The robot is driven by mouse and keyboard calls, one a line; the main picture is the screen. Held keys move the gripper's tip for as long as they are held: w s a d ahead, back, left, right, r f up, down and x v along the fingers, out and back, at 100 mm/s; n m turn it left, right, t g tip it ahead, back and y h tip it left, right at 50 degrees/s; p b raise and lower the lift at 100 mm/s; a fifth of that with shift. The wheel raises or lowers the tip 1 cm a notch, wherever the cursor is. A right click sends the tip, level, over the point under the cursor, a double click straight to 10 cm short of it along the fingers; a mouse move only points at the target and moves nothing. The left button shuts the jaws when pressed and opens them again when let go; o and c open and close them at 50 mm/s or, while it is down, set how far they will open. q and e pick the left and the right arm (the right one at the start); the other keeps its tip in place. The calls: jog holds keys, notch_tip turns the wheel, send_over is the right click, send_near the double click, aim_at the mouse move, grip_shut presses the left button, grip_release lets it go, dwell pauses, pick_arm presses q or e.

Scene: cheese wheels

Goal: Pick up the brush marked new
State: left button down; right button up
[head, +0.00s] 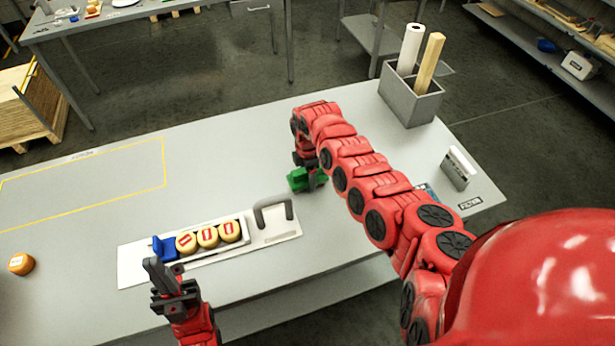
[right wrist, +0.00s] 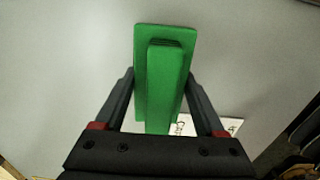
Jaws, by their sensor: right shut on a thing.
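A green brush (right wrist: 165,80) with a raised handle sits between the fingers of my right gripper (right wrist: 162,100), which is shut on it. In the head view the same green brush (head: 298,180) shows at the end of my right arm, over the grey table; I cannot tell whether it touches the table. No "new" mark is readable on it. A white card (right wrist: 205,126) with partly hidden lettering lies by the brush in the right wrist view. My left gripper (head: 160,278) is near the front edge, beside the white board; its jaw opening is unclear.
A white board (head: 135,267) holds a row of round cheeses (head: 208,236), a blue block (head: 165,248) and a grey handle (head: 272,210). An orange cheese (head: 21,264) stands at far left. The yellow-outlined area (head: 80,180) is clear.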

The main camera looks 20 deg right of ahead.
jog(key=shift+r, duration=0.15)
notch_tip(320, 180, up, 9)
jog(key=b, duration=0.4)
jog(key=shift+w+r, duration=0.1)
jog(key=shift+r, duration=0.3)
jog(key=o, duration=1)
jog(key=c, duration=0.6)
jog(key=shift+c, duration=0.2)
